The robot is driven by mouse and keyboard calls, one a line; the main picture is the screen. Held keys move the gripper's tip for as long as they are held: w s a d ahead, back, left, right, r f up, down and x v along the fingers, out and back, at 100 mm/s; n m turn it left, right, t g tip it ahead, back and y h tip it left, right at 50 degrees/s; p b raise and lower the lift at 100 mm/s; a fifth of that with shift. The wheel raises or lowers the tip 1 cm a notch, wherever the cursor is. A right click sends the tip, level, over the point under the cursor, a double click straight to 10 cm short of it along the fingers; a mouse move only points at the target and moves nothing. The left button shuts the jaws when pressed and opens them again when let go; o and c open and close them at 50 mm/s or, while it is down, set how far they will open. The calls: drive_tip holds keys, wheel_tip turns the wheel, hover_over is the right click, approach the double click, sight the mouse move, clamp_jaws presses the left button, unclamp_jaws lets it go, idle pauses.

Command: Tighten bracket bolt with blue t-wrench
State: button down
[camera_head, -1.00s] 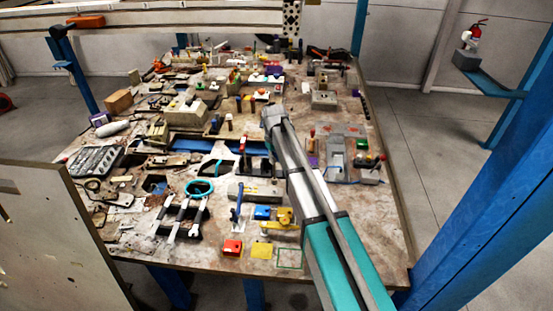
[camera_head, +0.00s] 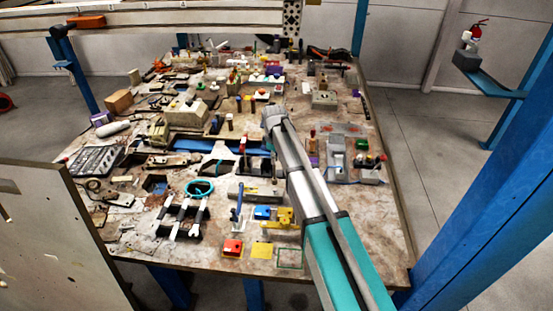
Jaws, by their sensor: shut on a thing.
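My arm reaches from the lower right up over the table, and its far end (camera_head: 273,112) is above the middle. My gripper does not show; the arm appears to hide it, along with anything it holds. A slim blue tool (camera_head: 238,212) is near the front middle, but I cannot tell whether it is the blue t-wrench. A yellow bracket-like part (camera_head: 283,220) is right of it, beside a blue block (camera_head: 262,212). A grey bracket-like block (camera_head: 256,190) lies just behind them. I cannot make out the bracket bolt.
The cluttered workbench (camera_head: 365,240) fills the middle. A red block (camera_head: 232,247) and a yellow square (camera_head: 262,250) are near its front edge. A blue ring (camera_head: 200,188) and a rack (camera_head: 183,216) are to the left. A blue post (camera_head: 475,220) stands at right.

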idle(0.3)
drive_tip(key=shift+n, duration=3.6)
drive_tip(key=n, duration=0.7)
drive_tip(key=shift+m, duration=4.1)
